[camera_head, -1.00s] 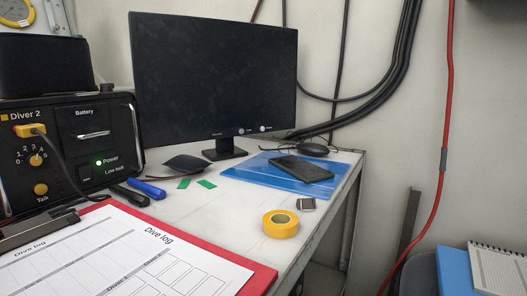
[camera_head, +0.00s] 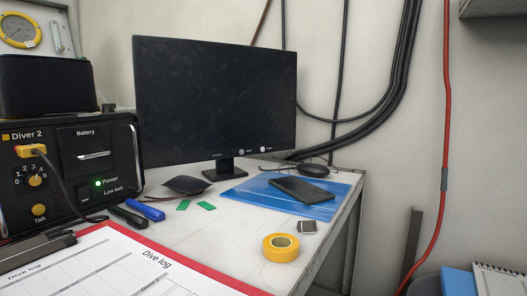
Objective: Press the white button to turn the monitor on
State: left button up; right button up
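The monitor (camera_head: 215,100) stands on a white desk at the middle left, its screen dark. Two small round white buttons sit at the lower right of its bezel, a left one (camera_head: 242,151) and a right one (camera_head: 264,149). Each has a tiny label beside it, too small to read. Nothing covers or touches the buttons. Neither of my grippers shows in the head view.
On the desk (camera_head: 225,235) are a yellow tape roll (camera_head: 281,254), a blue folder (camera_head: 315,208) with a dark phone-like object (camera_head: 301,190), a black mouse (camera_head: 314,170) and a red clipboard (camera_head: 190,268). A Diver 2 panel (camera_head: 65,165) stands at left. A red hose (camera_head: 446,120) hangs at right.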

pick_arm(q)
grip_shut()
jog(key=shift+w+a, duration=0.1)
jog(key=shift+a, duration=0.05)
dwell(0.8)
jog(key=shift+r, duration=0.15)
